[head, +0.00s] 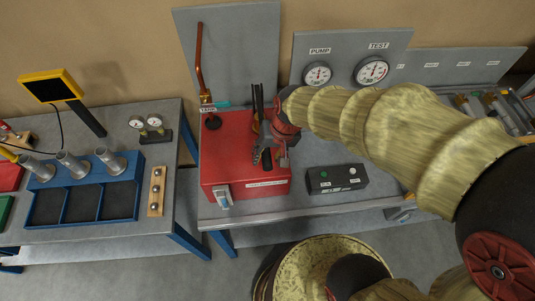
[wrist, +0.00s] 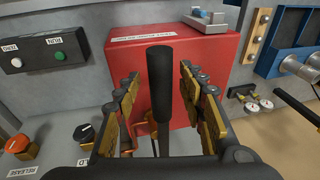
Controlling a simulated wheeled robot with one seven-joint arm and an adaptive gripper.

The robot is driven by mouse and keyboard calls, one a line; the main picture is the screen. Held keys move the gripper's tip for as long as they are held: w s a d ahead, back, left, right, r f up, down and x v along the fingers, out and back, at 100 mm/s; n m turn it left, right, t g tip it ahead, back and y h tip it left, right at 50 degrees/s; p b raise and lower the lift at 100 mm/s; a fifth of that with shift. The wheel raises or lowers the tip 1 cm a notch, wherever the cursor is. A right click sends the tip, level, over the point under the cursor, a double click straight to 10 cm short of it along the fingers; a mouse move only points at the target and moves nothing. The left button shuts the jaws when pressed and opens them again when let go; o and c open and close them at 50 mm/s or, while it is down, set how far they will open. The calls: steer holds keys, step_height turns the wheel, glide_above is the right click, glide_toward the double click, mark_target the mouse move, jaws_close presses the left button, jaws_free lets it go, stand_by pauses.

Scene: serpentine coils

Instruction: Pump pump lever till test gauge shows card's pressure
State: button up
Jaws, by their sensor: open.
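The pump lever is a black upright bar (wrist: 160,85) in the wrist view. My gripper (wrist: 160,100) is open with one finger on each side of it, and gaps show between bar and pads. In the head view my gripper (head: 262,148) is over the red pump box (head: 225,165), and the arm partly hides that area. The test gauge (head: 371,71) is on the grey panel, right of the pump gauge (head: 317,74); both readings are too small to tell. I cannot make out a card with a legible pressure.
A black box with a green and a white button (head: 337,178) stands right of the pump box. A copper pipe (head: 199,65) rises behind. A blue tray (head: 80,200) is on the left bench.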

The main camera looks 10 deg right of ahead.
steer(key=shift+r, duration=0.15)
steer(key=v, duration=1.1)
steer(key=shift+r, duration=0.3)
steer(key=shift+s+d, duration=0.15)
stand_by(1.1)
steer(key=s+d+f+t+h+b, duration=0.2)
steer(key=s+d+f+b, duration=0.7)
steer(key=b, duration=0.9)
step_height(320, 180, down, 2)
steer(key=shift+s+d+f+n+t, duration=0.25)
steer(key=shift+d+t, duration=0.25)
steer(key=shift+t, duration=0.4)
steer(key=shift+r, duration=0.15)
